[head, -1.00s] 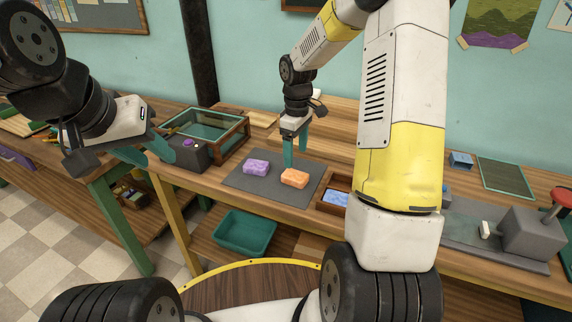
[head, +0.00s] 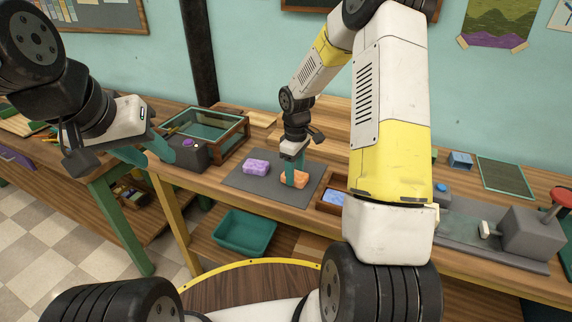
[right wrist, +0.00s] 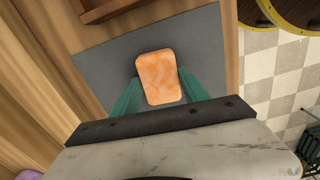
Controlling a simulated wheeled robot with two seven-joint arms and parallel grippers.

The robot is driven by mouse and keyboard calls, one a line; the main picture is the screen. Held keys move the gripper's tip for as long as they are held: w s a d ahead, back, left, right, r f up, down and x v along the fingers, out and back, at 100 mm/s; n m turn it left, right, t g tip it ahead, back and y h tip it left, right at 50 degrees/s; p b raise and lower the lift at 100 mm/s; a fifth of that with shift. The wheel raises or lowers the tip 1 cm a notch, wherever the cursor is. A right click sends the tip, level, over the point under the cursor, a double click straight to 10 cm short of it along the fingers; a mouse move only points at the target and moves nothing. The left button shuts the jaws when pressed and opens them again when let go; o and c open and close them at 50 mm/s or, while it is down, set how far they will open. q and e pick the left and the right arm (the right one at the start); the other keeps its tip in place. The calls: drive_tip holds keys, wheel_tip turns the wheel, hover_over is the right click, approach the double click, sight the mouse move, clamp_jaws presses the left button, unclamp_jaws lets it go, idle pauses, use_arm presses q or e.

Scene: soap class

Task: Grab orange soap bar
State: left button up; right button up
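The orange soap bar (head: 302,179) lies on the grey mat (head: 240,183) on the wooden workbench, partly covered by my right gripper in the head view. In the right wrist view the orange soap bar (right wrist: 158,77) sits between the two green fingers of my right gripper (right wrist: 160,84). The fingers are apart, one on each side of the bar, with a small gap seeming to show. The purple soap bar (head: 256,166) lies to the left on the same mat.
A wooden tray with a blue bar (head: 332,197) stands right of the mat. A grey box with a purple button (head: 187,146) and a glass-topped case (head: 207,127) stand to the left. A teal bin (head: 244,232) sits on the lower shelf.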

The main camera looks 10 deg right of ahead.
drive_tip(key=c, duration=0.9)
drive_tip(key=shift+r, duration=0.1)
